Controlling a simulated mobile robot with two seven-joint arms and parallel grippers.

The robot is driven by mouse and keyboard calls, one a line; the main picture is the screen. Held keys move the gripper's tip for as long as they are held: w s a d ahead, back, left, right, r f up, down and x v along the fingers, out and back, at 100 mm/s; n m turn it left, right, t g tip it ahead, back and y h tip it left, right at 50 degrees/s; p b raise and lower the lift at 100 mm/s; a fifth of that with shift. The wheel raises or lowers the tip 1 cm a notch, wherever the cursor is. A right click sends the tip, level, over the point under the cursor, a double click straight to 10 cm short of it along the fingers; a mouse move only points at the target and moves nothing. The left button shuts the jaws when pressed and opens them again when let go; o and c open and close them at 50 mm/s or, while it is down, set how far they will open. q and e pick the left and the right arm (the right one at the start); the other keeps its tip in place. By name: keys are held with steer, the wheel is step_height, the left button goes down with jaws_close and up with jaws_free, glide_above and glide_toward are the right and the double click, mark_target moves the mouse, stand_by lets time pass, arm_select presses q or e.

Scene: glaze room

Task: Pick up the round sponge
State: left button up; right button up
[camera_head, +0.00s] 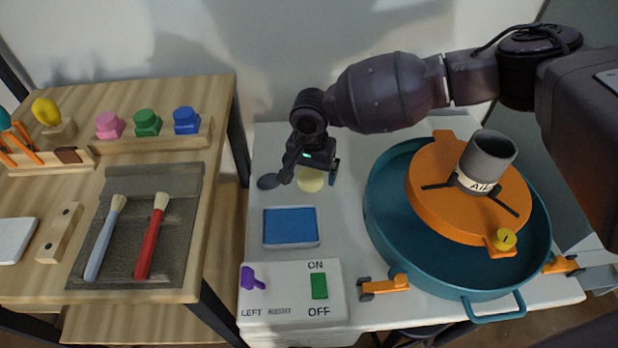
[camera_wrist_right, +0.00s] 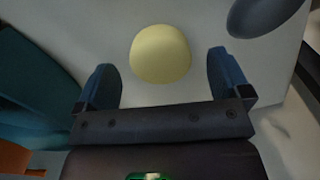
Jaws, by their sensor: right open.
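The round sponge (camera_head: 311,180) is pale yellow and lies on the white table, left of the teal basin. In the right wrist view the sponge (camera_wrist_right: 160,54) shows ahead of the jaws, roughly centred between them and not gripped. My right gripper (camera_head: 311,172) is above the sponge in the head view and hides part of it. In the right wrist view the right gripper (camera_wrist_right: 164,88) is open, with a finger on each side and nothing held. I cannot tell the exact height of the fingers over the sponge. My left gripper is not in view.
A dark round piece (camera_head: 269,181) lies left of the sponge. A blue rectangular pad (camera_head: 290,227) and a switch panel (camera_head: 290,306) are nearer the front. The teal basin (camera_head: 384,240) holds an orange wheel (camera_head: 440,200) with a grey cup (camera_head: 487,158). A wooden bench (camera_head: 190,90) stands left.

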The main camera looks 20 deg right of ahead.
steer(key=shift+f, duration=0.95)
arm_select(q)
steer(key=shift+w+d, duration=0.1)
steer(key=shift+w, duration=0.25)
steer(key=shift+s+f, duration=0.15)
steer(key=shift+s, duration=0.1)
arm_select(e)
steer(key=c, duration=1)
